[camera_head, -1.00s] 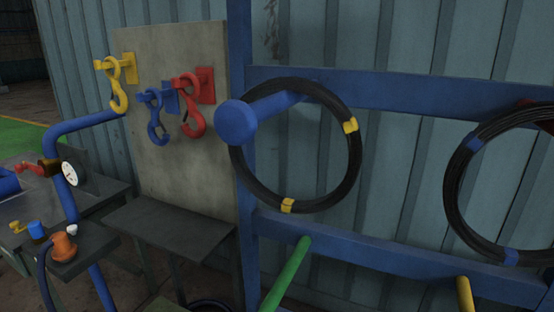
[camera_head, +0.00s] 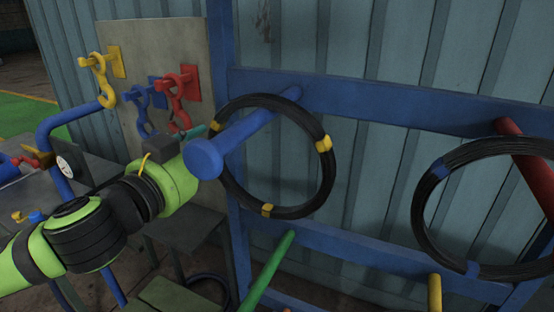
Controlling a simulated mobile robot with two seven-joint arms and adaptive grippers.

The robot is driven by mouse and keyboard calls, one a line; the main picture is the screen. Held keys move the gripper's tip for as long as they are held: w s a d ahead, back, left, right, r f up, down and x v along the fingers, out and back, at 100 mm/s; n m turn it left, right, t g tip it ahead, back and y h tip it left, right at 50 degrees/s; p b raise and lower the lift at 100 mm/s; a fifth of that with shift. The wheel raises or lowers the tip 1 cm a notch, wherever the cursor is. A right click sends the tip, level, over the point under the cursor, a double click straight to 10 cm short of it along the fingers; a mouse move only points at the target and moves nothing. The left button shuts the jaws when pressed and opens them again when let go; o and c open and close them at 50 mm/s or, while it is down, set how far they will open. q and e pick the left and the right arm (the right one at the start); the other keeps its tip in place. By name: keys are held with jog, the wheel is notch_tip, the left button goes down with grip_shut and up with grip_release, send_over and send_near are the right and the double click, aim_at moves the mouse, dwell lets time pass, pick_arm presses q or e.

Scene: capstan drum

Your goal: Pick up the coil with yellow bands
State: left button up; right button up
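The coil with yellow bands (camera_head: 328,172) is a black ring hanging on a blue peg (camera_head: 245,135) of the blue rack. One yellow band shows at its right side and one at its lower left. My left arm comes in from the left, its wrist just left of the peg's round end. The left gripper (camera_head: 196,132) is mostly hidden behind the wrist and peg; only a teal bit shows, close to the coil's left side. I cannot tell whether it is open or touching the coil. My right gripper is not in view.
A second black coil with blue bands (camera_head: 420,200) hangs on a red peg (camera_head: 530,165) at the right. Green (camera_head: 268,270) and yellow (camera_head: 435,292) pegs stick out below. Yellow, blue and red hooks hang on a grey panel (camera_head: 200,50). A gauge (camera_head: 64,164) stands left.

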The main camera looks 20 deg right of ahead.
aim_at(224, 116)
pick_arm(q)
jog(key=r, duration=0.2)
jog(key=s+r+m, duration=0.1)
jog(key=shift+a+r, duration=0.25)
jog(key=shift+r, duration=0.05)
jog(key=shift+w+d+r+p, duration=0.1)
jog(key=shift+w+d+p, duration=0.05)
jog(key=shift+w+p, duration=0.15)
jog(key=p+x, duration=0.3)
jog(key=x, duration=0.2)
jog(key=shift+w+d+r, duration=0.1)
jog(key=shift+w+d, duration=0.15)
jog(key=shift+w, duration=0.05)
jog(key=shift+w+d+f, duration=0.2)
jog(key=shift+w+d, duration=0.15)
jog(key=shift+a, duration=0.1)
grip_shut()
jog(key=shift+r, duration=0.3)
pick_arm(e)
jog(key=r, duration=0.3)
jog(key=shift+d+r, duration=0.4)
